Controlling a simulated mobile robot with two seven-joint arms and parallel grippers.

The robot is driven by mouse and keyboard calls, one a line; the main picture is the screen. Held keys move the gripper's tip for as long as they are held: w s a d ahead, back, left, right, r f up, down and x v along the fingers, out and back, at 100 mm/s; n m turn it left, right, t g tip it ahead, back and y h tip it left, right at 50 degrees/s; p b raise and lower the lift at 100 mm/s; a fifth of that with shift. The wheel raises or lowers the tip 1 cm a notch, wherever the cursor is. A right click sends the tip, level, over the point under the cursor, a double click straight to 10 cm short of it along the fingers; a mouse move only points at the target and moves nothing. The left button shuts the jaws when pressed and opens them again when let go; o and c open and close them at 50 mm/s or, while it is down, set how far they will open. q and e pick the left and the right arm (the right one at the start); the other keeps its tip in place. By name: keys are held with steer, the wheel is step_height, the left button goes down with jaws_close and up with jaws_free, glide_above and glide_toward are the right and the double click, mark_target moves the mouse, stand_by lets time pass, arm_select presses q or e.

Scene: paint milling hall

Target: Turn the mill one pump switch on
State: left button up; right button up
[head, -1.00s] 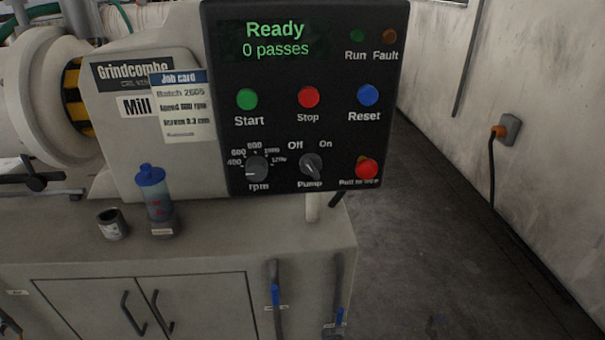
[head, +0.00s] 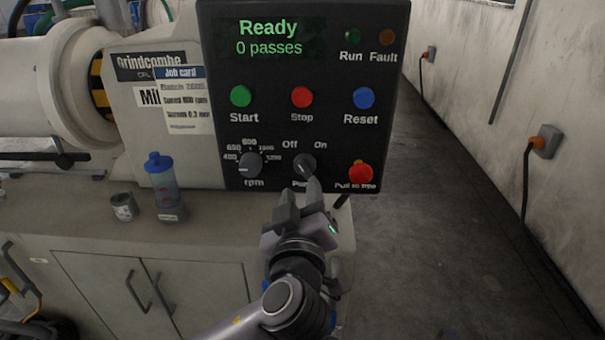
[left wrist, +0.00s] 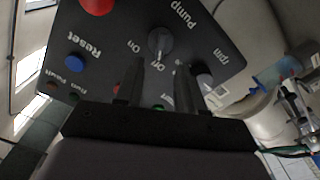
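The pump switch (head: 304,166), a dark rotary knob marked Off at upper left and On at upper right, sits low on the black control panel (head: 270,130). In the left wrist view the knob (left wrist: 160,43) shows ahead of the fingertips, its ridge seeming to line up with the Off label. My left gripper (head: 300,193) is just below and in front of the knob in the head view, its fingers apart. The left wrist view shows the gripper (left wrist: 158,78) open and empty, the knob beyond the gap; contact cannot be told. My right gripper is not in view.
The rpm knob (head: 250,165) is left of the pump switch and a red pull-to-release button (head: 360,172) right of it. Green Start (head: 241,96), red Stop (head: 302,97) and blue Reset (head: 365,98) buttons are above. A blue-capped bottle (head: 162,180) and small pot (head: 123,206) stand on the bench.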

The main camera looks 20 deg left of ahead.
mark_target(303, 171)
arm_select(q)
steer(key=p+x, duration=0.1)
steer(key=x, duration=0.5)
steer(key=shift+s+f, duration=0.1)
jaws_close()
